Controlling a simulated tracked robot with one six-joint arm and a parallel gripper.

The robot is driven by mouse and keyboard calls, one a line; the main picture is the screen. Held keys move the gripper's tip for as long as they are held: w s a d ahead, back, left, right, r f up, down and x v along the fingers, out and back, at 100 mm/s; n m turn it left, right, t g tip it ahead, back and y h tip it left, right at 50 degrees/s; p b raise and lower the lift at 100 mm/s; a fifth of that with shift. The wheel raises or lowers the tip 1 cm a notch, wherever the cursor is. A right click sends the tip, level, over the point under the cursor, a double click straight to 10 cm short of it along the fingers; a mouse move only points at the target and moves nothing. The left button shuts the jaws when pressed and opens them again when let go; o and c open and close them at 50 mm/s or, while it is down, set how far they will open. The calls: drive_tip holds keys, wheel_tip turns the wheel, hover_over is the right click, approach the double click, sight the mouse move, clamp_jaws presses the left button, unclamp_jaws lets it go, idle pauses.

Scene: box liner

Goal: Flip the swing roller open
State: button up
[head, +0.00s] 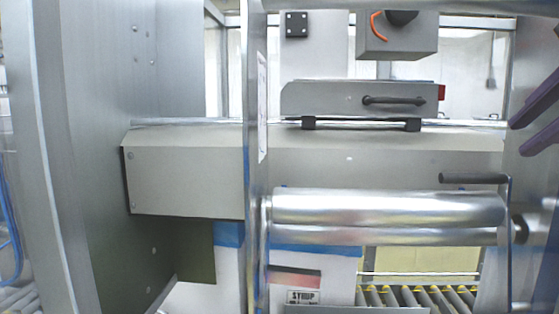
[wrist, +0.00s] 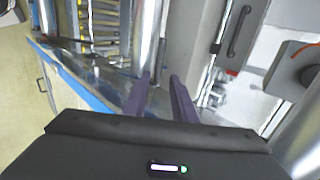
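The swing roller appears as a shiny metal cylinder (head: 390,208) lying level across the right half of the head view, with a second shiny roller face (head: 390,236) just below it. A dark handle (head: 475,178) on a bent bracket (head: 508,225) stands at its right end. My gripper (head: 513,136) enters from the right edge, above and right of the handle and apart from it. Its two purple fingers are spread with nothing between them. In the wrist view my gripper (wrist: 161,76) also shows open, and a shiny roller (wrist: 148,38) runs up beyond the fingertips.
A vertical metal post (head: 254,150) stands left of the roller. A grey housing (head: 185,180) lies behind it. A box (head: 340,268) with a blue-edged liner and a roller conveyor (head: 420,296) are below. A lid with a black handle (head: 392,100) is above.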

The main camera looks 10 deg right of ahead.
sight(472, 178)
drive_tip(key=x, duration=1.3)
drive_tip(key=shift+w+d+f, duration=0.1)
drive_tip(key=shift+w+f, duration=0.05)
drive_tip(key=shift+w, duration=0.15)
drive_tip(key=shift+c, duration=0.4)
clamp_jaws()
drive_tip(key=shift+f, duration=0.1)
